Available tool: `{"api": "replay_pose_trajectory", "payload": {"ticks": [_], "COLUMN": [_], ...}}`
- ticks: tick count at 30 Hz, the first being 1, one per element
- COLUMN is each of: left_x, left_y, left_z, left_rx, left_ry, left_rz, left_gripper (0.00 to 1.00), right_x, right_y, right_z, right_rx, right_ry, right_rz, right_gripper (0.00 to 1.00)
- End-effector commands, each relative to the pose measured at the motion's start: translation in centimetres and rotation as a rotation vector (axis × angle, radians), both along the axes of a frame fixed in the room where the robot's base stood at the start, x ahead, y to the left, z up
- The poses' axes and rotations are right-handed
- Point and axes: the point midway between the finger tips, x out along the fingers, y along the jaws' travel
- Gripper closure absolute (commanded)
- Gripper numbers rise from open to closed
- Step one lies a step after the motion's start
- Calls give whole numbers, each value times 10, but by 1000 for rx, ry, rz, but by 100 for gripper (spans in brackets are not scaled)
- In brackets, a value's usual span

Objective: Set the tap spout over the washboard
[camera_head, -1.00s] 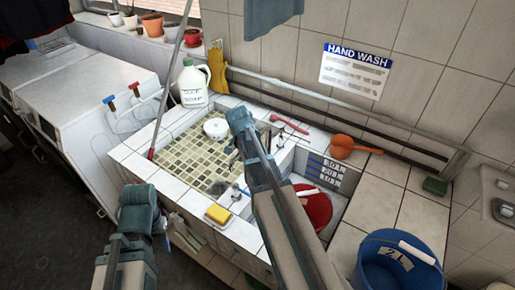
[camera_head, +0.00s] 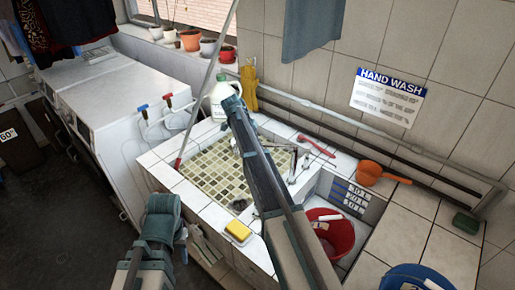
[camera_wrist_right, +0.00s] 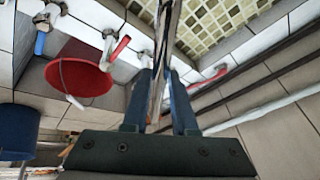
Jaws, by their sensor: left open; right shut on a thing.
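The tap spout (camera_wrist_right: 165,45) shows in the right wrist view as a long, narrow, greyish bar running up from between the fingers. My right gripper (camera_wrist_right: 161,105) is shut on it; the exact contact is hard to make out. In the head view my right arm hides most of that gripper, near the divider of the sink. I cannot pick out the washboard with certainty. The mosaic basin (camera_head: 213,171) lies left of my right arm. My left gripper (camera_head: 182,243) is open, low at the left in front of the sink, small and partly hidden by its own arm.
A red bucket (camera_head: 333,238) stands in the right basin. A white jug (camera_head: 221,97) is behind my right arm. A yellow sponge (camera_head: 238,231) lies on the front rim, an orange scoop (camera_head: 369,173) on the back ledge. A blue bucket (camera_head: 415,279) is at bottom right.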

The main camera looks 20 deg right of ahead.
Motion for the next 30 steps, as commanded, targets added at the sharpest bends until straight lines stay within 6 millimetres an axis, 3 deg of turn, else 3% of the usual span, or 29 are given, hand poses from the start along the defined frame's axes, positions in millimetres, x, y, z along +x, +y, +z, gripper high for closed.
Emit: {"api": "replay_pose_trajectory", "payload": {"ticks": [1, 9, 27, 28, 30], "left_x": [0, 0, 0, 0, 0], "left_y": [0, 0, 0, 0, 0], "left_z": [0, 0, 0, 0, 0], "left_rx": [0, 0, 0, 0, 0], "left_ry": [0, 0, 0, 0, 0], "left_rz": [0, 0, 0, 0, 0], "left_gripper": [53, 53, 53, 53, 53], "right_x": [9, 21, 23, 23, 23], "right_y": [-3, -10, -12, -12, -12], "right_z": [0, 0, 0, 0, 0], "right_rx": [1, 1, 1, 1, 1], "right_ry": [-2, -1, -1, -1, 0], "right_rz": [-27, -125, -156, -156, -156], "right_gripper": [100, 100, 100, 69, 56]}}
